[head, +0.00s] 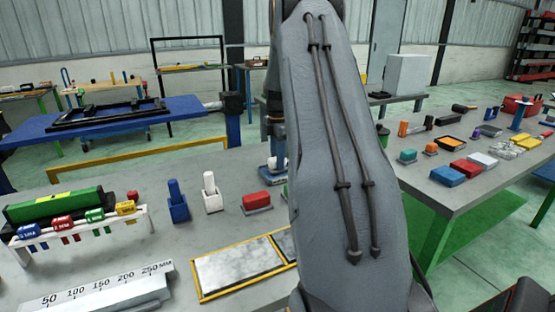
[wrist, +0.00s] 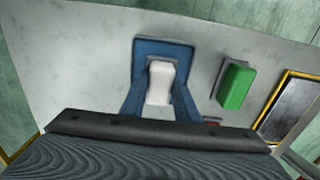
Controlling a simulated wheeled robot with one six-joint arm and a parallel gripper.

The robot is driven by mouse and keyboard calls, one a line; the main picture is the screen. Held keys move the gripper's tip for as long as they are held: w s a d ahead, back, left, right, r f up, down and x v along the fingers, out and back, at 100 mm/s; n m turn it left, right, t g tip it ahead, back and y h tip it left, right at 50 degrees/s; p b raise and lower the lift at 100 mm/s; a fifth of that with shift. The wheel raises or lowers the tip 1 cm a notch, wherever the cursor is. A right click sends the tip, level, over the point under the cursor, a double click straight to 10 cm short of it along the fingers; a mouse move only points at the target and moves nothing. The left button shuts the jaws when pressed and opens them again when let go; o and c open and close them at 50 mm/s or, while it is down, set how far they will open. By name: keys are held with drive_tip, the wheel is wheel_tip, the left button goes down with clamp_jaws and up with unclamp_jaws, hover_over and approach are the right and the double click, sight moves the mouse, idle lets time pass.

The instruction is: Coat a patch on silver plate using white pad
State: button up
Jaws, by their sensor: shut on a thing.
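My gripper (wrist: 160,92) has its two blue fingers shut on a white upright piece, the white pad's handle (wrist: 160,80), over a blue square base (wrist: 165,48). I cannot tell whether it touches that base. In the head view my arm hides most of this spot; a bit of white and blue (head: 277,164) shows beside it. A pale, marbled silver plate (head: 238,268) lies in a yellow frame at the front of the bench. A darker plate (head: 287,244) beside it is partly hidden by my arm; it also shows in the wrist view (wrist: 294,106).
A blue-handled pad (head: 178,202) and another white-handled pad (head: 211,193) stand left of my arm. A red block (head: 257,201) and a green block (wrist: 236,84) are nearby. A rack of coloured pieces (head: 80,228) and a ruler (head: 100,290) are at left.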

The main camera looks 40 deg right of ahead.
drive_tip(key=shift+f, duration=0.45)
idle(1.9)
drive_tip(key=shift+r, duration=0.1)
drive_tip(key=shift+r+p, duration=2.5)
drive_tip(key=shift+r, duration=1)
